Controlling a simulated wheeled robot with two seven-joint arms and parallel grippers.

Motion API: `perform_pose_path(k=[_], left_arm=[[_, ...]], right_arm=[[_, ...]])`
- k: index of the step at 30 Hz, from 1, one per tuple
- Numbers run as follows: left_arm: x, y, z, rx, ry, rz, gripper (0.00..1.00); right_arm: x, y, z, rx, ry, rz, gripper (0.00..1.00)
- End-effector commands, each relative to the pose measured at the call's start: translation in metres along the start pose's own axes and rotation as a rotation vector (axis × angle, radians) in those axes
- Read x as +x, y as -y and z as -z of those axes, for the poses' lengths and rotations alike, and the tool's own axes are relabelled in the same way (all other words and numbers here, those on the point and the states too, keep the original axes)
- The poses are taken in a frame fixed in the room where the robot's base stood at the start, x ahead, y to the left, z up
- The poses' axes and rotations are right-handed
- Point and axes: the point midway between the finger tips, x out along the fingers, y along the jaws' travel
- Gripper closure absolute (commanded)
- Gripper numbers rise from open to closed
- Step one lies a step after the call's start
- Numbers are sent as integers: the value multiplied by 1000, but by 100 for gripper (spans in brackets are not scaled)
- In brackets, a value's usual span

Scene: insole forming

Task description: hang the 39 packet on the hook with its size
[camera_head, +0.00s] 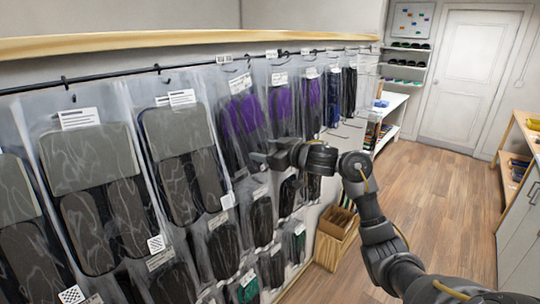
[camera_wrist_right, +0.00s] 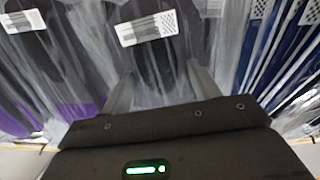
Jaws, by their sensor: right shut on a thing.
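My right gripper (camera_head: 260,158) reaches in from the right to the wall of hanging packets, at mid height. In the right wrist view its two fingers (camera_wrist_right: 160,80) stand on either side of a clear packet with a dark insole and a white label (camera_wrist_right: 147,28), and it is shut on this packet. The print is too small to read, so I cannot tell its size. Clear packets with dark grey insoles (camera_head: 85,158) and purple insoles (camera_head: 243,113) hang from hooks on a black rail (camera_head: 110,74). No size number on the hooks is legible. My left gripper is not in view.
A lower row of packets (camera_head: 262,220) hangs close under my right gripper. A wooden box (camera_head: 338,232) stands on the floor beside the wall. Shelves (camera_head: 407,66) and a white door (camera_head: 467,80) are at the back. The wooden floor (camera_head: 440,200) in the middle is clear.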

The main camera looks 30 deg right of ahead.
Motion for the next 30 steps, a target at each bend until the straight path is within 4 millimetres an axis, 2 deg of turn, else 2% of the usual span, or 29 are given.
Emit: perform_pose_path(k=[12,30], left_arm=[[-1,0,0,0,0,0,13],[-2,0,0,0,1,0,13]], right_arm=[[13,1,-6,0,1,0,64],[14,1,-7,0,0,0,64]])
